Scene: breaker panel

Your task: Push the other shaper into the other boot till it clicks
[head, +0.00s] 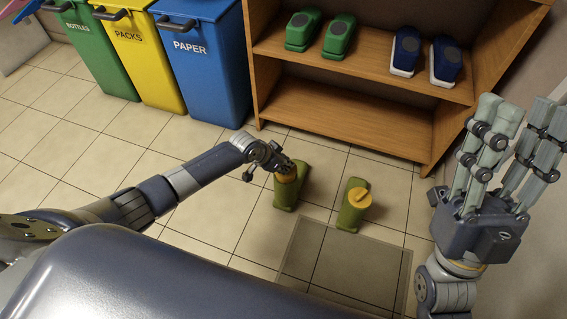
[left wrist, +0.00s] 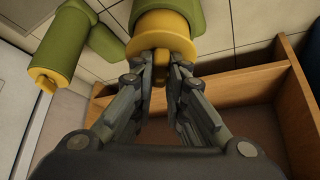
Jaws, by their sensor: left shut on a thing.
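Two olive-green boots stand on the tiled floor. The left boot (head: 287,196) is under my left gripper (head: 284,172). The left wrist view shows this gripper (left wrist: 160,75) shut on the small tab of a yellow shaper (left wrist: 161,43), which sits at the opening of that boot (left wrist: 172,12); how deep it goes is hard to tell. The right boot (head: 351,215) has a yellow shaper (head: 359,198) in its top. It also shows at the left of the left wrist view (left wrist: 57,60). My right gripper (head: 520,112) is raised at the right, open and empty.
A wooden shelf (head: 345,115) stands behind the boots, with green shoes (head: 338,37) and blue shoes (head: 446,60) on it. Green, yellow and blue bins (head: 205,62) stand at the back left. A flat clear mat (head: 345,265) lies in front of the boots.

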